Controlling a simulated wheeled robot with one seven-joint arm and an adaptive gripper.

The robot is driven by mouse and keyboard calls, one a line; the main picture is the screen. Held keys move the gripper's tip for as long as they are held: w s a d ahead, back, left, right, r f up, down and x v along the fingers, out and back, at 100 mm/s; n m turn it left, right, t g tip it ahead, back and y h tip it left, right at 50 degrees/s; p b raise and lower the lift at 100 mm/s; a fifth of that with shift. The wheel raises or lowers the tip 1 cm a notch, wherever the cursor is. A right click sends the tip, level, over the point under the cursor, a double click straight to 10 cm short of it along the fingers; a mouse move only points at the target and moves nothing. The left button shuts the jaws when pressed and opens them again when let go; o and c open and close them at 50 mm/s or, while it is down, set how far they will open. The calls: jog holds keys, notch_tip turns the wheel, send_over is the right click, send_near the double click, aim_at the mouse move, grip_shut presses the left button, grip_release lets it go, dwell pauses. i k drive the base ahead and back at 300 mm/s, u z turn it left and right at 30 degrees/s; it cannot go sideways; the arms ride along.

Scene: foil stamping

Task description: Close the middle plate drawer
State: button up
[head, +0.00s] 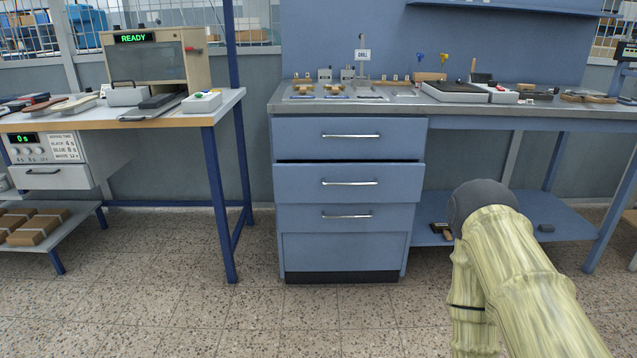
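The blue drawer cabinet (345,262) stands under the left end of the right-hand workbench, with three silver-handled fronts. The top drawer looks flush, and the bottom drawer (305,217) is partly overlapped by the middle one. My arm reaches in from the lower right in a pale yellow-green sleeve with a dark grey end. I cannot make out my gripper's fingers.
The workbench top (400,98) carries small tools, trays and a labelled stand. A left bench (130,118) holds an oven-like machine (155,62) reading READY. A low blue shelf (570,215) lies right of the cabinet. The speckled floor (290,325) in front is clear.

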aim_at(296, 181)
jog(key=u, duration=0.7)
jog(key=i, duration=1.35)
jog(key=z, duration=0.65)
